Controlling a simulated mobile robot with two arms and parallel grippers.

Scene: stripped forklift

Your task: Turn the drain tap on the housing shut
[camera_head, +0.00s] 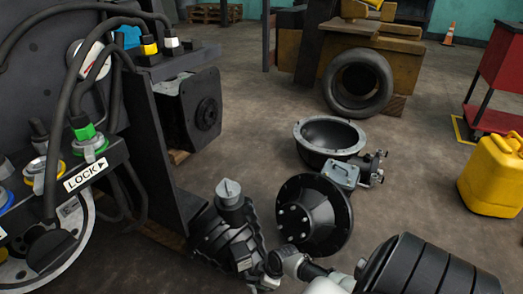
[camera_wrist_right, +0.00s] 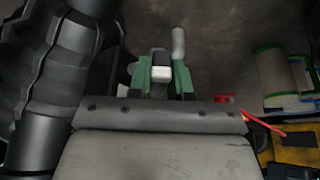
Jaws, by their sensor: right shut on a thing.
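In the head view a black ribbed housing (camera_head: 212,235) with a grey cap (camera_head: 230,192) stands at lower centre. My right arm reaches in from the lower right, and my right gripper (camera_head: 277,262) is at the housing's lower right side. The right wrist view shows its two green fingers (camera_wrist_right: 160,72) shut on a small dark piece with a pale end, which appears to be the drain tap (camera_wrist_right: 161,71). A grey metal rod (camera_wrist_right: 178,46) rises just beyond the right finger. The tap's angle is hard to tell. My left gripper is in neither view.
A black bolted disc (camera_head: 315,215) and a grey-rimmed bowl (camera_head: 328,137) lie close beyond the gripper. A control panel with hoses and a LOCK label (camera_head: 85,176) fills the left. A yellow jerrycan (camera_head: 492,178) stands at right.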

